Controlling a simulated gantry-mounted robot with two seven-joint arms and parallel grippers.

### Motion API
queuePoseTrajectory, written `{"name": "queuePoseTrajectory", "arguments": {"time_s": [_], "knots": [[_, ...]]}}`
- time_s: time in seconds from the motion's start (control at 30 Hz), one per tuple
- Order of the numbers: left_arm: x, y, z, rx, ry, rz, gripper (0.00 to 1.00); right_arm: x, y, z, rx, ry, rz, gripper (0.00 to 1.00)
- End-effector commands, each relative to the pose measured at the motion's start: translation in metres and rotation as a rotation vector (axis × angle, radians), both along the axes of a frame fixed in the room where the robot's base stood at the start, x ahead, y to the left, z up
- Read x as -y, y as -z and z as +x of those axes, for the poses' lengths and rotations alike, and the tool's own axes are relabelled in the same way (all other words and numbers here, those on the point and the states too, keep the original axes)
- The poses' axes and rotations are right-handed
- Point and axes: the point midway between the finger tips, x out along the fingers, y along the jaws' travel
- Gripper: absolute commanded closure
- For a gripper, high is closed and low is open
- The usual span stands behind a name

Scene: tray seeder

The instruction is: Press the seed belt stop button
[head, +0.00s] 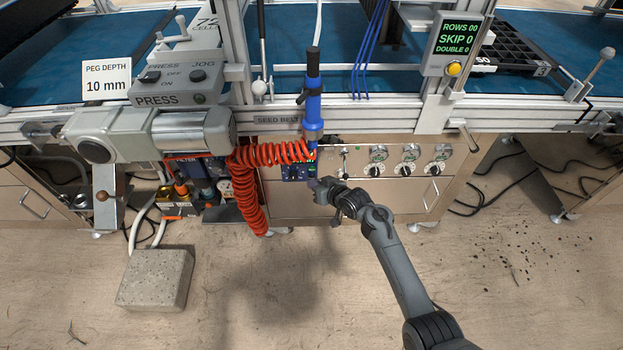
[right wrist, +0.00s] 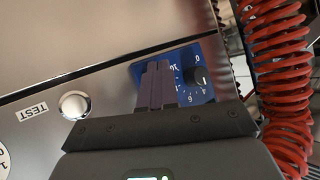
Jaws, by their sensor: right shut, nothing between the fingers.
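My right gripper (head: 316,184) reaches in from the lower right in the head view, close in front of the blue control panel (head: 296,170) under the label reading SEED BELT (head: 278,120). In the right wrist view the gripper fingers (right wrist: 157,66) are shut, hold nothing and overlap the left part of the blue panel (right wrist: 181,55). A black dial knob (right wrist: 201,76) with numbers around it shows right of the fingers. I cannot make out a stop button; the fingers hide part of the panel. Whether the fingertips touch the panel is unclear. My left gripper is not in view.
A coiled orange hose (head: 248,190) hangs left of the panel, close by in the right wrist view (right wrist: 275,60). A blue-handled tool (head: 313,105) hangs above my gripper. A white round button (right wrist: 74,105) sits beside a TEST label (right wrist: 31,111). Knobs (head: 408,168) line the cabinet's right.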

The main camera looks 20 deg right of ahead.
Motion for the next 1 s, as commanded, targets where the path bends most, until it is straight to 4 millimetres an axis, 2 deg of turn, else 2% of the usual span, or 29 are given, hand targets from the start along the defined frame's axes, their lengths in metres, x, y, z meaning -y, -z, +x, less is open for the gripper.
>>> {"name": "queuePoseTrajectory", "arguments": {"time_s": [0.67, 1.0], "knots": [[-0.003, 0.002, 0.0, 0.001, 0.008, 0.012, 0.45, 0.003, -0.001, 0.006, 0.002, 0.003, -0.001, 1.0], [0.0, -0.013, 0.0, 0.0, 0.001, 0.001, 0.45, 0.002, -0.005, -0.001, 0.002, 0.003, -0.001, 1.0]]}}
